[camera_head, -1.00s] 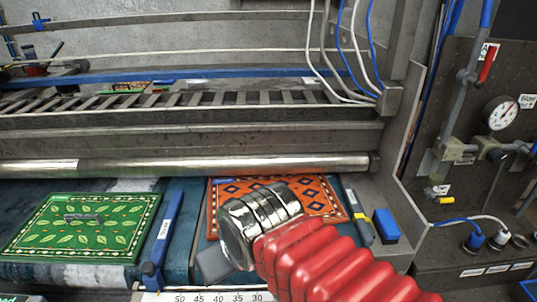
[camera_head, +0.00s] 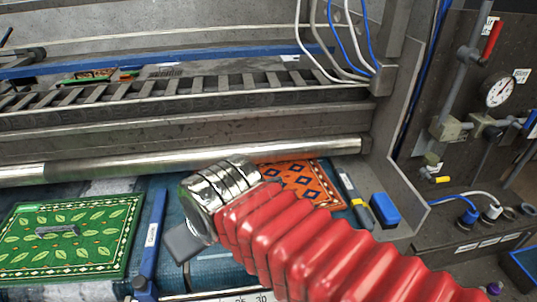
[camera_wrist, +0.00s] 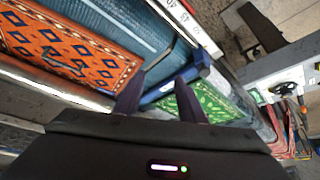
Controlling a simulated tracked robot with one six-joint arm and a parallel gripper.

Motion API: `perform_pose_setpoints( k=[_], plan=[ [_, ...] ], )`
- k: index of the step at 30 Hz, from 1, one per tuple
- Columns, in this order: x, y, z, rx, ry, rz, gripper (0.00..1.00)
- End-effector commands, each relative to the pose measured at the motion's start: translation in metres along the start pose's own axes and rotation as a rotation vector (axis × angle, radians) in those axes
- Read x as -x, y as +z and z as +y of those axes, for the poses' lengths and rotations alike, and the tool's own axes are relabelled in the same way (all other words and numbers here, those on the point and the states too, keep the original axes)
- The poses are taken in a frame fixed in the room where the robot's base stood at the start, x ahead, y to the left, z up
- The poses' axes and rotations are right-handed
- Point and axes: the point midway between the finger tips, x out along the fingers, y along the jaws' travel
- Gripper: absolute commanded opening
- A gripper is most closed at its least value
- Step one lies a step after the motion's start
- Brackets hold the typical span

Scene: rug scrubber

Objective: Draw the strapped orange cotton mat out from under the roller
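The orange mat (camera_head: 304,180), with blue diamonds and a patterned border, lies flat at the right with its far edge at the metal roller (camera_head: 180,160). My arm hides its left and near parts in the head view. In the wrist view the orange mat (camera_wrist: 100,62) fills the upper left, with a dark strap or handle (camera_wrist: 62,66) across it. My gripper (camera_wrist: 159,80) has its two dark fingers apart with nothing held between them. It is beside the mat, over the blue divider bar (camera_wrist: 172,90). In the head view only a grey part of the gripper (camera_head: 184,242) shows.
A green leaf-patterned mat (camera_head: 66,240) lies left of the blue divider bar (camera_head: 150,245). A blue block (camera_head: 384,210) and a grey, yellow-marked tool (camera_head: 356,200) lie right of the orange mat. A side wall and pipe panel with a gauge (camera_head: 498,92) bound the right.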

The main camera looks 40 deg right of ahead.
Motion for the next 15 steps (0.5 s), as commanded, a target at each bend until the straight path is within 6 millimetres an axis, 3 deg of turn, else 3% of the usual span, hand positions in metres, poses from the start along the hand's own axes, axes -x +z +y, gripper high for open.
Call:
perform_pose_setpoints(
  k=[8,15],
  plan=[
    [-0.003,-0.021,0.017,-0.043,0.026,-0.023,0.57],
    [-0.015,-0.059,0.066,-0.137,0.075,-0.066,0.73]
  ],
)
